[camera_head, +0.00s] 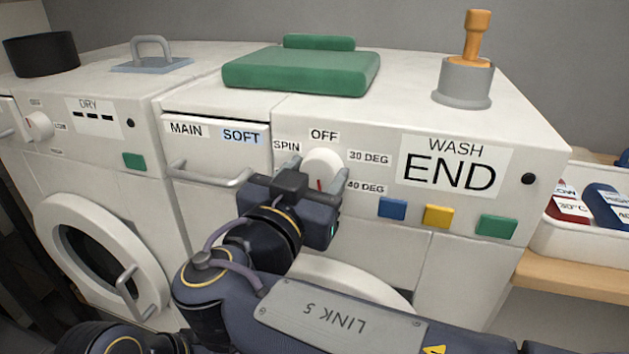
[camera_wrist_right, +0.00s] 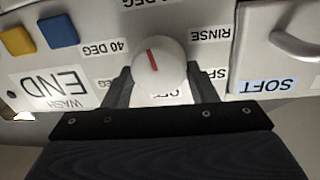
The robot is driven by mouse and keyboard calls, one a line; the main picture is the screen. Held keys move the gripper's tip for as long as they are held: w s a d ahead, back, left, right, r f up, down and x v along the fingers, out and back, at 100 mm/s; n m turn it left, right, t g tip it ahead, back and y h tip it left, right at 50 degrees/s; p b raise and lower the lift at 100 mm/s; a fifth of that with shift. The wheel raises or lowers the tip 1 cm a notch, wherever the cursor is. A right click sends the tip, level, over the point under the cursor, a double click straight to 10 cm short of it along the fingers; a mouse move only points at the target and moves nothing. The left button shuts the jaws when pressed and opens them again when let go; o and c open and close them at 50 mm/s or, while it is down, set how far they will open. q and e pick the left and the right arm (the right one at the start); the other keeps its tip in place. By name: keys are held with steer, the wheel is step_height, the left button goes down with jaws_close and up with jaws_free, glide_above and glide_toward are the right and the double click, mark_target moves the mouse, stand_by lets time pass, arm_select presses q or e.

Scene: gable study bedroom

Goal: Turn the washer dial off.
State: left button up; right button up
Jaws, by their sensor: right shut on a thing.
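The washer dial (camera_head: 322,167) is a round white knob with a red mark on the washer's front panel. OFF is printed above it in the head view. The dial also shows in the right wrist view (camera_wrist_right: 160,72), where the panel appears upside down. Its red mark points away from OFF, toward the DEG label opposite and slightly to the 40 DEG side. My right gripper (camera_head: 318,178) is shut on the dial, one finger on each side; its fingers also show in the wrist view (camera_wrist_right: 161,88). The washer display (camera_head: 455,168) reads WASH END. My left gripper is out of view.
A drawer handle (camera_head: 210,177) juts out left of the dial. Blue (camera_head: 392,208), yellow (camera_head: 437,216) and green (camera_head: 496,226) buttons sit to the right. A dryer (camera_head: 85,165) stands at left.

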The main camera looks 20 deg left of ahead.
steer(key=n+b, duration=0.1)
steer(key=n, duration=0.1)
steer(key=n+b, duration=0.1)
steer(key=shift+f+n, duration=0.2)
steer(key=shift+n, duration=0.2)
steer(key=n+b, duration=0.1)
steer(key=n, duration=0.2)
steer(key=shift+a+n+t+y, duration=0.1)
steer(key=shift+n+t+y, duration=0.2)
steer(key=shift+n, duration=0.1)
steer(key=n, duration=0.4)
steer(key=shift+n, duration=0.4)
steer(key=n+y+p, duration=0.1)
steer(key=n, duration=0.4)
steer(key=n+p, duration=0.2)
steer(key=n, duration=0.2)
steer(key=shift+f+n+y, duration=0.15)
steer(key=shift+n+y, duration=0.15)
steer(key=shift+n, duration=0.1)
steer(key=n+p, duration=0.3)
steer(key=n, duration=0.2)
steer(key=shift+y, duration=0.3)
steer(key=n+p, duration=0.5)
steer(key=shift+d+n, duration=0.2)
steer(key=shift+n, duration=0.1)
steer(key=shift+d+f+n+p, duration=0.1)
steer(key=shift+f+n+p, duration=0.1)
steer(key=shift+n+p, duration=1.4)
